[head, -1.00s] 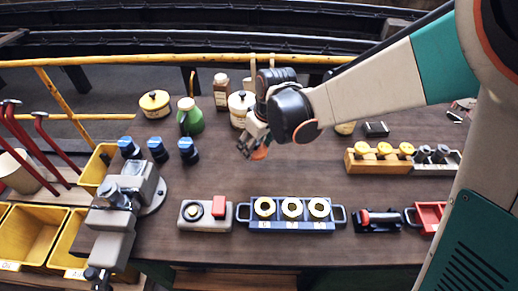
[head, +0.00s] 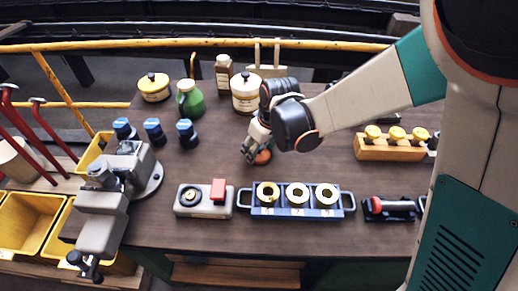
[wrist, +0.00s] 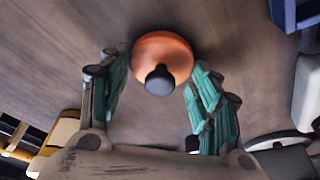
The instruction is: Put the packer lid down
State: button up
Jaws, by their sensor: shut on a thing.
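The packer lid is an orange-copper dome (wrist: 172,47) with a black knob (wrist: 159,80). In the wrist view my gripper (wrist: 160,88) has its green-padded fingers on either side of it, shut on it. In the head view the lid (head: 263,157) shows as a small orange patch under my gripper (head: 256,148), over the middle of the brown bench. The fingers hide part of it there. The lid is low and close to the bench top; I cannot tell whether it touches.
A blue tray (head: 338,211) with three pale rings lies in front of my gripper. A grey box with a red block (head: 218,188) is front left. Bare bench lies around the lid.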

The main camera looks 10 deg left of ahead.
aim_at(266, 159)
jog(key=o, duration=1.1)
jog(key=shift+f, duration=0.1)
jog(key=shift+c, duration=0.2)
jog(key=p+v, duration=0.8)
jog(key=v, duration=0.4)
jog(key=shift+d+r, duration=0.1)
jog(key=shift+r, duration=0.1)
